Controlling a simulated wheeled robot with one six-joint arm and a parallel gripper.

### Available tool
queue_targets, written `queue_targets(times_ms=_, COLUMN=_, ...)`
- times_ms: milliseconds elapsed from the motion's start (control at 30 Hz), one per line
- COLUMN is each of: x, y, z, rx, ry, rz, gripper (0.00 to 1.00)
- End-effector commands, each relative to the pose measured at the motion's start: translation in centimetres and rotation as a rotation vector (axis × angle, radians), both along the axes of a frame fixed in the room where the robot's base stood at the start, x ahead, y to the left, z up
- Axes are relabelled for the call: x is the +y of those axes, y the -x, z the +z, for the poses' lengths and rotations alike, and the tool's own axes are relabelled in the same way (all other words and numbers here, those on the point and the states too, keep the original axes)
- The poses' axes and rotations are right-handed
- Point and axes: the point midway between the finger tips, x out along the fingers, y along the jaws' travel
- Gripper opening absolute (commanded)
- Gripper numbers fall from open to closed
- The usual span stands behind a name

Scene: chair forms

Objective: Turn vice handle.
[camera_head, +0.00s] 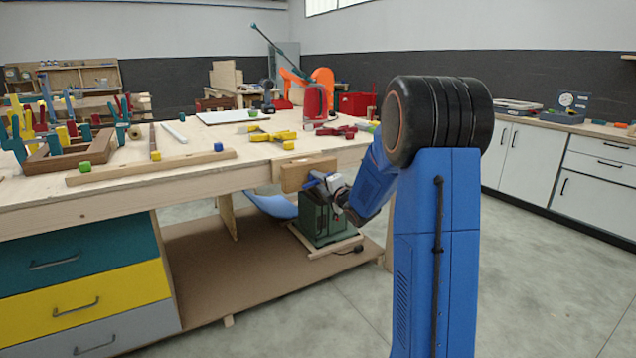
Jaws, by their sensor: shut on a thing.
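The vice (294,178) is a wooden block jaw on the front edge of the workbench, right of the picture's middle-left. My gripper (322,182) is at the front face of this jaw, at the end of my blue arm, which comes in from the right. It is shut on the vice handle, which is mostly hidden by the fingers and wrist. Small blue and pale parts show at the grip, but they are too small to tell apart clearly.
The workbench (110,188) holds clamps, coloured cubes, a wooden strip (150,167) and yellow tools (272,136). Coloured drawers (85,302) stand below at the left. A green machine (322,222) sits on the lower shelf beneath the vice. White cabinets (525,155) line the right; the floor between is clear.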

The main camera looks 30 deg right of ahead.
Motion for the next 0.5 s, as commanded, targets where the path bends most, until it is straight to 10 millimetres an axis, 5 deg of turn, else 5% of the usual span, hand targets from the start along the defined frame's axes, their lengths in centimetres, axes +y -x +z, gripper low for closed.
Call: queue_targets(times_ms=500, x=-0.06, y=0.06, z=-0.17, rx=0.014, ry=-0.371, rz=-0.001, gripper=0.09)
